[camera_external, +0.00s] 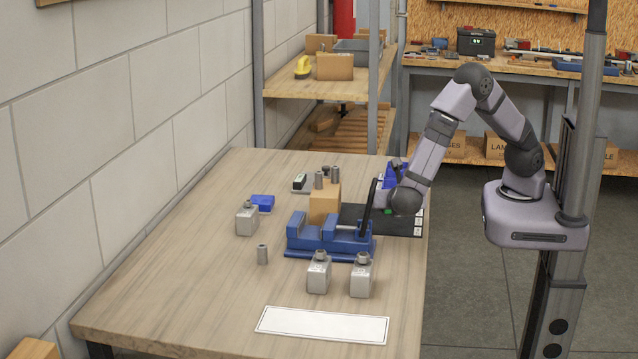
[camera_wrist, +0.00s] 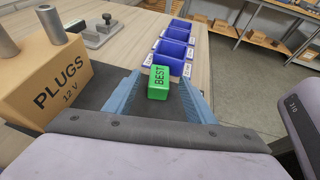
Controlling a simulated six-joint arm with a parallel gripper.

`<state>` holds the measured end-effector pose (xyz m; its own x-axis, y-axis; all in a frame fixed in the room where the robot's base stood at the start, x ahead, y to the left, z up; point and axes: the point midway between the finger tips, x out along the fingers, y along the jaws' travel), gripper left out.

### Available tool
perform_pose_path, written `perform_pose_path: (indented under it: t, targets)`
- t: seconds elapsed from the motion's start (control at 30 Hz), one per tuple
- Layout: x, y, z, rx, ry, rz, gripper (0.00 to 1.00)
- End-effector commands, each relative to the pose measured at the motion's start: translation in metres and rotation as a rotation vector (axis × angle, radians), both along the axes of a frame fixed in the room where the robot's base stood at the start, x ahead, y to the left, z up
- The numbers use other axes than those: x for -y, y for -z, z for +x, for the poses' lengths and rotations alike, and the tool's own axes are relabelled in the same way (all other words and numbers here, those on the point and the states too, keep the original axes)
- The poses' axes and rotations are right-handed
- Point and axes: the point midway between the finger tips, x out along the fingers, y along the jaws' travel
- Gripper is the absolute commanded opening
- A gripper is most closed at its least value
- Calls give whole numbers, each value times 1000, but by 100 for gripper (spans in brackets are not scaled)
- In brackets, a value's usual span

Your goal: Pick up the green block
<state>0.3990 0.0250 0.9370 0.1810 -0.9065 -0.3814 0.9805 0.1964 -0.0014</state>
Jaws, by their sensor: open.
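The green block (camera_wrist: 158,83) has "BEST" in dark letters on it. It stands on a dark surface in the wrist view, between the two blue fingers of my gripper (camera_wrist: 159,92). The fingers are spread, with a gap on each side of the block; I cannot tell how far down they reach beside it. In the external view only a small green bit of the block (camera_external: 388,212) shows, the rest hidden by my gripper, which is low over the dark mat (camera_external: 409,229).
A cardboard box marked "PLUGS 12 V" (camera_wrist: 45,85) with metal cylinders on top stands left of my gripper. Blue bins (camera_wrist: 175,50) stand beyond the block. A blue vise (camera_external: 320,243) and metal weights (camera_external: 318,276) are nearby. The table's left front is clear.

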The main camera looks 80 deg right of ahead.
Motion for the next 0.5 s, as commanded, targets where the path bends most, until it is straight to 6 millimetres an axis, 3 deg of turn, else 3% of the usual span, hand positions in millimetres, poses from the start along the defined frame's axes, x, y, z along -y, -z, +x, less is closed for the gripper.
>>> perform_pose_path:
  t: [0.27,0.5]
  targets:
    - [2,4,1,1,0,1,50]
    - [26,13,4,-2,3,0,50]
